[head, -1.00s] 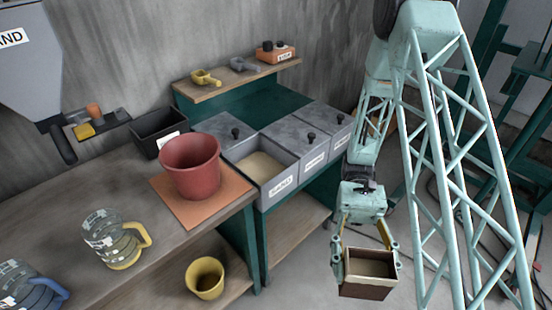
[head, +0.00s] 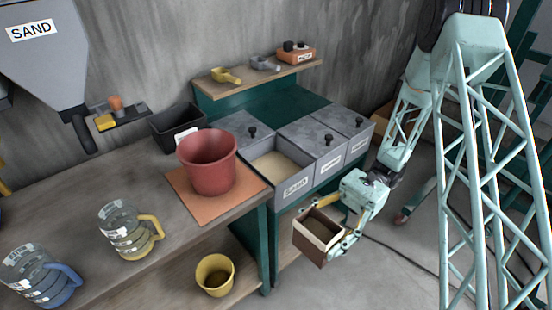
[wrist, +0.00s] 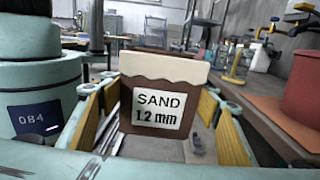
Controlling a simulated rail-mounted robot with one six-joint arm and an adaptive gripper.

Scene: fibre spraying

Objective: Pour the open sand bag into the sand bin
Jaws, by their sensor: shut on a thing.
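The open sand bag (head: 312,241) is a brown, box-like bag with a pale upper edge. In the wrist view the bag (wrist: 160,100) shows a label reading "SAND 1.2 mm". My gripper (head: 338,226) is shut on the bag, with a finger on each side, and holds it in the air, somewhat tilted in the head view. The sand bin (head: 295,188) is the open grey bin labelled SAND in the bench, with pale sand (head: 275,164) inside. The bag is in front of and below the bin's rim in the picture, apart from it. The bag's contents are hard to see.
Two lidded grey bins (head: 322,140) stand right of the sand bin. A red bucket (head: 208,162) on an orange mat (head: 183,190) is to its left, also seen in the wrist view (wrist: 302,85). A yellow bucket (head: 215,275) sits on the lower shelf. Two measuring jugs (head: 125,232) stand on the worktop.

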